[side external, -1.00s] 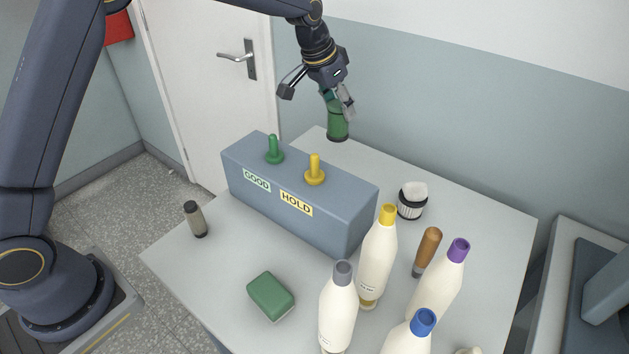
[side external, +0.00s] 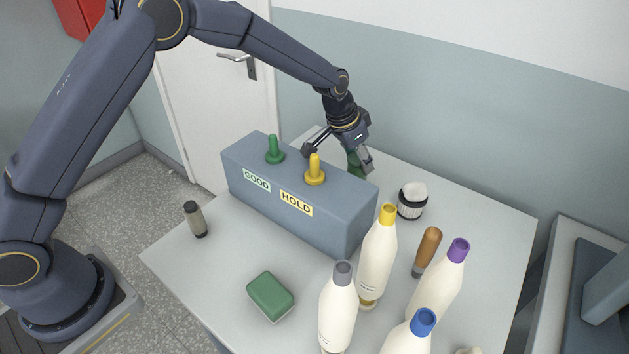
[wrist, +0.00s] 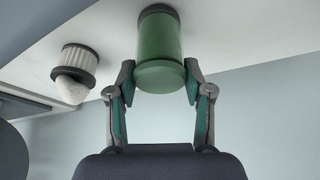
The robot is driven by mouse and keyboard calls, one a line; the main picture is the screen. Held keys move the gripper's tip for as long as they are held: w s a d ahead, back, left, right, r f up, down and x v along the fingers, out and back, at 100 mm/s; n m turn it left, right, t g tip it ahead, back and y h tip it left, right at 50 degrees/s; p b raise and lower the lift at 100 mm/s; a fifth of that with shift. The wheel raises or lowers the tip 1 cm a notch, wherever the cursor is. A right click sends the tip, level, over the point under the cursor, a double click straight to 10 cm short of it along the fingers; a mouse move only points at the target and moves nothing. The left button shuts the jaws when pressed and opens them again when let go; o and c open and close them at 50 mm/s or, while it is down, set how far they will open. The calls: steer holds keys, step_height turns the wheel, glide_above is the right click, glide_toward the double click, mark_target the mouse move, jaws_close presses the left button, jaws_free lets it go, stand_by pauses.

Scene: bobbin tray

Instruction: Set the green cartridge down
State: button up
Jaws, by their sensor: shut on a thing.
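The green cartridge (wrist: 159,48) is a green cylinder with a dark band at its far end. In the wrist view it sits between the two fingers of my gripper (wrist: 160,82), which is shut on it. In the side view my gripper (side external: 338,158) is behind the grey block with GOOD and HOLD labels (side external: 335,222), and only a small part of the cartridge (side external: 354,165) shows. The block hides its lower end, so I cannot tell whether it touches the table. A green peg (side external: 274,150) and a yellow peg (side external: 315,172) stand on the block.
A black-and-white filter-like part (side external: 412,201) stands right of the block and also shows in the wrist view (wrist: 76,70). The table's right side (side external: 480,225) is clear.

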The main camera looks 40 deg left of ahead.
steer(key=o, duration=1.2)
steer(key=shift+f, duration=0.1)
steer(key=shift+o, duration=0.2)
steer(key=s+a+r+n, duration=0.1)
steer(key=s+a+r, duration=0.3)
steer(key=r, duration=0.5)
steer(key=s+a+r, duration=0.2)
steer(key=s+r, duration=0.4)
steer(key=r, duration=0.2)
steer(key=s+a+n, duration=0.1)
steer(key=s+a, duration=0.2)
steer(key=s, duration=0.5)
steer(key=s+a+r+n+t+y, duration=0.1)
steer(key=s+a, duration=0.2)
steer(key=s, duration=0.6)
steer(key=s+a+n, duration=0.1)
steer(key=s+a, duration=0.3)
steer(key=s, duration=0.5)
steer(key=shift+r+n+t+y, duration=0.25)
steer(key=shift+n+t+y, duration=0.05)
